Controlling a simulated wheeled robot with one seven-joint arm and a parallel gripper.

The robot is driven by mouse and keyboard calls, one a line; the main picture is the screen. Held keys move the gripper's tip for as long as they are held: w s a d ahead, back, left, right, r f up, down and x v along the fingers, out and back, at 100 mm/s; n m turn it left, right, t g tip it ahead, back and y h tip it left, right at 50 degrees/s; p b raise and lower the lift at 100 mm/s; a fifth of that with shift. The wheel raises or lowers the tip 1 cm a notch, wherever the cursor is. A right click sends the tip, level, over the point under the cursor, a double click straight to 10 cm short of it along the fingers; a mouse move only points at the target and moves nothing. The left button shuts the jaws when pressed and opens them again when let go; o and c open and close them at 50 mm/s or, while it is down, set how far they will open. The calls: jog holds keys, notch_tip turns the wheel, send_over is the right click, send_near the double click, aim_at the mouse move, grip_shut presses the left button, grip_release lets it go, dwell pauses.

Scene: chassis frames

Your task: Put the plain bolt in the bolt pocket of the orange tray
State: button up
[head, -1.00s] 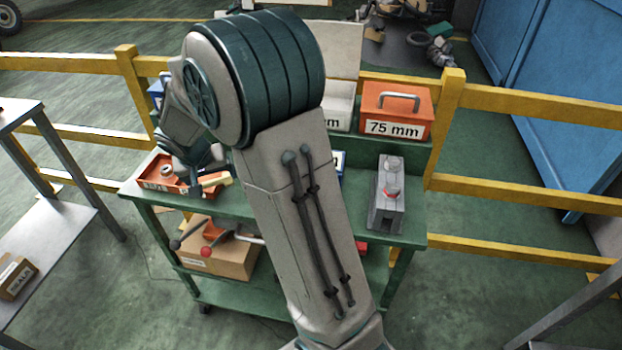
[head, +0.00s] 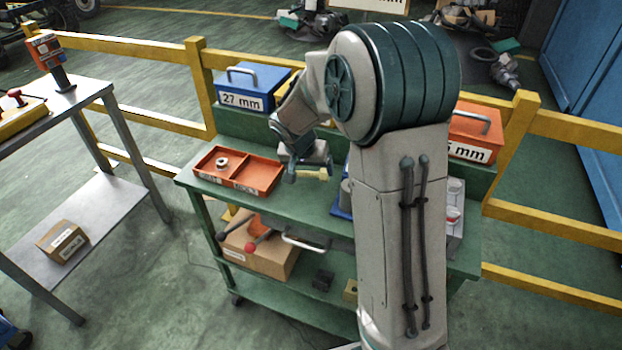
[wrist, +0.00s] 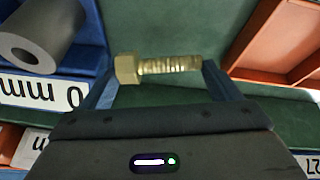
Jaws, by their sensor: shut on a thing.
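My gripper (head: 307,174) is shut on a brass-coloured hex bolt (wrist: 172,66), held crosswise between the fingers with its head at the left in the wrist view. The bolt also shows as a small yellowish piece in the head view (head: 317,175). The orange tray (head: 237,186) lies on the cart's top, left of my gripper. It has two pockets. The left one holds a grey ring (head: 222,163); the right one looks empty. Its labels are too small to read. Part of the tray shows at upper right in the wrist view (wrist: 267,77).
A blue holder (wrist: 88,58) with a grey hollow cylinder (wrist: 38,38) stands right of my gripper in the head view, partly behind my arm. A blue 27 mm case (head: 252,88) and an orange case (head: 474,132) stand on the raised back shelf. Green tabletop lies before the tray.

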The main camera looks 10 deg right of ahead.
jog(key=shift+f, duration=1.8)
jog(key=shift+f, duration=0.1)
jog(key=shift+f+b, duration=0.1)
jog(key=shift+b, duration=0.25)
jog(key=o, duration=1.1)
